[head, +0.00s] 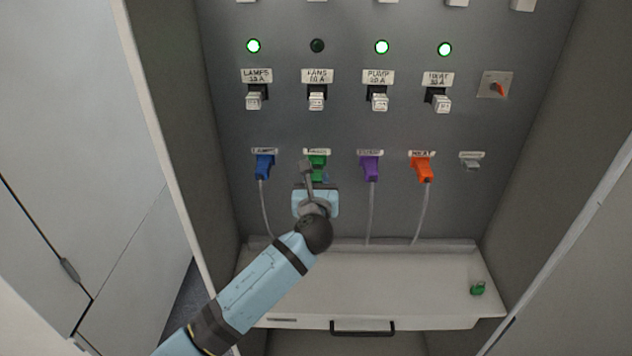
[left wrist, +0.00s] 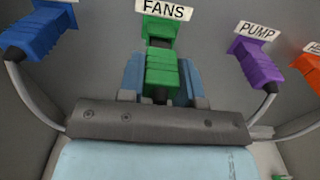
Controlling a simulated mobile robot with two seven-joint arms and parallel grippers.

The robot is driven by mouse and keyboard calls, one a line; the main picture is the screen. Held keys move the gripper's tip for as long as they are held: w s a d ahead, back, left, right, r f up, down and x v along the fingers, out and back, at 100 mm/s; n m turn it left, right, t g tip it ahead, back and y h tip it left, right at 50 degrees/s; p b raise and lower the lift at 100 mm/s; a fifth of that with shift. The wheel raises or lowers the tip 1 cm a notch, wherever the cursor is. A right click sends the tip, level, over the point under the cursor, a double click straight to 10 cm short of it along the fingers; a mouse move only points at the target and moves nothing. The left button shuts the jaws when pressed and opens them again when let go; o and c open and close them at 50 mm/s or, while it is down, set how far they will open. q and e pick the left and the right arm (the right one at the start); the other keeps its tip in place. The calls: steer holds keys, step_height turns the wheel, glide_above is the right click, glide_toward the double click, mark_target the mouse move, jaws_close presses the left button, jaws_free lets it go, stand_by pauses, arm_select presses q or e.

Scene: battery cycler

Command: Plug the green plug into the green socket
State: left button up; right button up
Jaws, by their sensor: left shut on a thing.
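The green socket (left wrist: 160,28) sits on the back panel under the FANS label, between the blue and purple plugs. My left gripper (head: 315,175) is at that socket, its fingers on both sides of the green plug (left wrist: 162,70) and shut on it. In the left wrist view the plug lines up with the socket, with a narrow dark band between them. I cannot tell how far the plug is inserted. In the head view my gripper partly covers the green parts (head: 318,160). My right gripper is not in view.
A blue plug (head: 264,166) is to the left; a purple plug (head: 370,167) and an orange plug (head: 422,168) are to the right, with hanging cables. The FANS lamp (head: 317,45) is dark; its neighbours are lit. A small green item (head: 477,289) lies on the shelf (head: 400,280).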

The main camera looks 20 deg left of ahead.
arm_select(q)
steer(key=shift+w+a, duration=0.15)
steer(key=shift+w, duration=0.4)
stand_by(0.4)
steer(key=shift+p, duration=0.6)
steer(key=shift+w+a, duration=0.2)
steer(key=shift+w, duration=0.5)
stand_by(0.8)
steer(key=o, duration=0.8)
